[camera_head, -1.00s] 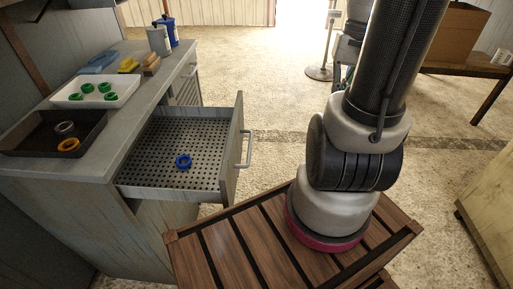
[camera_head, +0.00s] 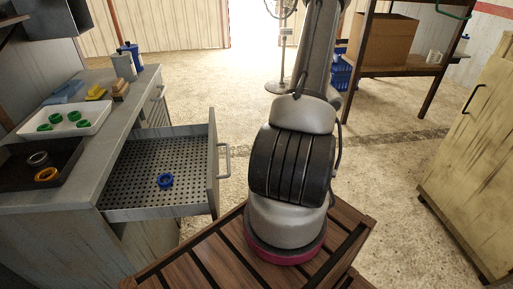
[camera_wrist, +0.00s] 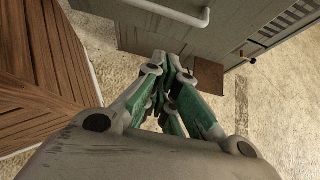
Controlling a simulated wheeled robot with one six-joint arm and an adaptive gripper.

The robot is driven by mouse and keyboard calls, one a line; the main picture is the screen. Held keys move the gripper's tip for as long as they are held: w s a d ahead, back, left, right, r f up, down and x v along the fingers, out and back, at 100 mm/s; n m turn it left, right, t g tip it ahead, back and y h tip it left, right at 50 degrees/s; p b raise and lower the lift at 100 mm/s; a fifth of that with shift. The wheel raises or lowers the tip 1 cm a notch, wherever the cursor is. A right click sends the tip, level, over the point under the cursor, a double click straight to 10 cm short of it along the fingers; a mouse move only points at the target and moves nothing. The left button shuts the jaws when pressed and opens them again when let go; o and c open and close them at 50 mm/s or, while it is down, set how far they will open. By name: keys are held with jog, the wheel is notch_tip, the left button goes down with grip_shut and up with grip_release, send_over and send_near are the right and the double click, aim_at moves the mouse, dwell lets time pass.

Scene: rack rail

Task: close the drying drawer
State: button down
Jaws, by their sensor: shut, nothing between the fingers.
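The drying drawer (camera_head: 213,165) stands pulled out from the grey workbench in the head view. Its perforated floor holds a blue ring (camera_head: 165,181). A pale bar handle (camera_head: 225,161) is on its front, with nothing touching it. My gripper (camera_wrist: 172,62) shows in the wrist view with its green fingers together and empty. A pale handle (camera_wrist: 182,15) on a grey front lies beyond the fingertips at the top of that view; I cannot tell for sure that it is the drawer's. My gripper is not visible in the head view.
On the workbench (camera_head: 92,190) are a white tray (camera_head: 90,118) with green rings, a dark tray (camera_head: 65,178) with two rings, and blue and grey canisters. A beige cabinet (camera_head: 470,150) stands at right, a shelf with a cardboard box (camera_head: 385,40) behind. The floor between is open.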

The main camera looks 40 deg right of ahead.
jog(key=w+a+f, duration=0.4)
jog(key=w+a, duration=0.1)
jog(key=a, duration=0.3)
jog(key=shift+w+a+f, duration=0.35)
jog(key=shift+w+a, duration=0.05)
